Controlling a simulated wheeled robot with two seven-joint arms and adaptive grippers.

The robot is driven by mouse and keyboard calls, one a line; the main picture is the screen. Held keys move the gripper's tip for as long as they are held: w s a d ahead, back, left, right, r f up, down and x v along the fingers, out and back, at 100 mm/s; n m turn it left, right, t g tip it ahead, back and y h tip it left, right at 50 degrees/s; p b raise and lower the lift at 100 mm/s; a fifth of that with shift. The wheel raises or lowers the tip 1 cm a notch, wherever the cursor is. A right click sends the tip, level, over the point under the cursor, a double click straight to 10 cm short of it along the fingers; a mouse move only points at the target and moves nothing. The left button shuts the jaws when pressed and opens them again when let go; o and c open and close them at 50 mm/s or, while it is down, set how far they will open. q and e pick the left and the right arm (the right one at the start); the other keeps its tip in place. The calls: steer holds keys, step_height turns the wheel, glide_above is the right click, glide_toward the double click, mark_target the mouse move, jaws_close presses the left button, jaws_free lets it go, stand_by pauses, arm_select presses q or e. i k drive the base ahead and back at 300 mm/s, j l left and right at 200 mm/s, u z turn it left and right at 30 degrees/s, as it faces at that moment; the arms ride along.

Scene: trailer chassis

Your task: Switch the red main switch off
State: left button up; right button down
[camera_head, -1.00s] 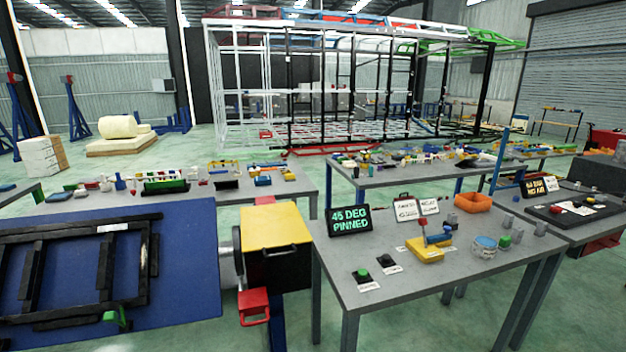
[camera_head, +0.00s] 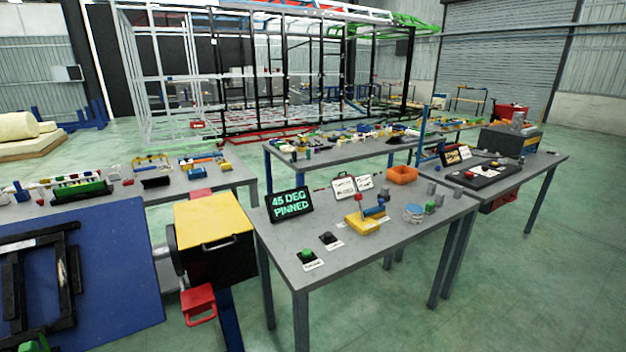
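No part clearly marked as the main switch can be read at this size. A small red part (camera_head: 469,174) sits on a black board (camera_head: 490,178) on the right-hand table, beside a dark sign with small lettering (camera_head: 457,156). Another small red part (camera_head: 360,197) stands on a yellow and blue device (camera_head: 362,222) on the nearer table. I cannot tell which, if either, is the red main switch, nor its position. Neither of my grippers is in view.
The near grey table (camera_head: 330,265) carries a "45 DEG PINNED" sign (camera_head: 291,204), green and black buttons and an orange bin (camera_head: 402,175). A yellow-topped box (camera_head: 213,219) and blue bench (camera_head: 120,285) stand left. Green floor (camera_head: 555,290) is free at right.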

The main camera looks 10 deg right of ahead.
mark_target(358, 197)
steer(key=i+j+z, duration=0.1)
steer(key=i+z, duration=0.15)
steer(key=z, duration=0.2)
steer(key=i+j+z, duration=0.15)
steer(key=z, duration=0.35)
steer(key=i+l+u, duration=0.1)
steer(key=i+u, duration=0.15)
steer(key=u, duration=0.2)
steer(key=i+l+u, duration=0.15)
steer(key=u, duration=0.25)
steer(key=i, duration=0.05)
